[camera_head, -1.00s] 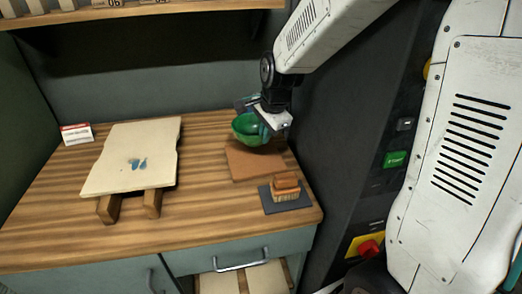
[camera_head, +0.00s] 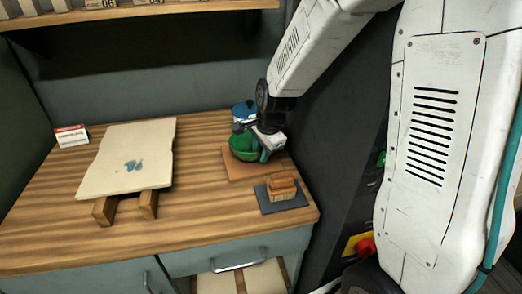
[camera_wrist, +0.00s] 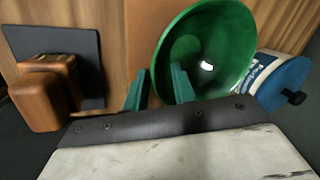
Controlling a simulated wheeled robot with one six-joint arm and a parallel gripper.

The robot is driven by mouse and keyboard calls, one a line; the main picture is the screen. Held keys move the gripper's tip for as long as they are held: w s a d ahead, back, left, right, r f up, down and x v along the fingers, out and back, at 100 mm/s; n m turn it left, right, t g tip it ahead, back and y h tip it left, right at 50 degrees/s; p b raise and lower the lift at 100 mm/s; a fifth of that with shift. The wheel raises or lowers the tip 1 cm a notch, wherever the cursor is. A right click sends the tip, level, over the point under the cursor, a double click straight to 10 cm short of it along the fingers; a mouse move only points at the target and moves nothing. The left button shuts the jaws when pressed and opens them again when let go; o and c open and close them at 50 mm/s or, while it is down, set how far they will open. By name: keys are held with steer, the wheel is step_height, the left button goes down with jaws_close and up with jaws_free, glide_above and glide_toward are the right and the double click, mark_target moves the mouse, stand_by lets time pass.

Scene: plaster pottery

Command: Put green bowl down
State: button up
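The green bowl (camera_head: 243,147) sits upright on the square brown board (camera_head: 237,172) at the right of the worktop, as far as I can tell. In the wrist view the bowl (camera_wrist: 215,30) shows its open inside. My gripper (camera_head: 263,155) is at the bowl's right side, low over the board. In the wrist view the teal fingers of my gripper (camera_wrist: 159,90) straddle the bowl's near rim, one inside and one outside. They stand apart with a gap around the wall, so the gripper looks open.
A blue-and-white can (camera_head: 243,112) stands just behind the bowl. A wooden brush (camera_head: 282,187) lies on a dark mat (camera_head: 268,204) in front of the board. A pale slab (camera_head: 128,160) rests on wooden supports at left. The worktop between slab and board is clear.

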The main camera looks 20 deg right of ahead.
steer(key=shift+r, duration=0.1)
steer(key=v, duration=1.2)
steer(key=shift+s, duration=0.15)
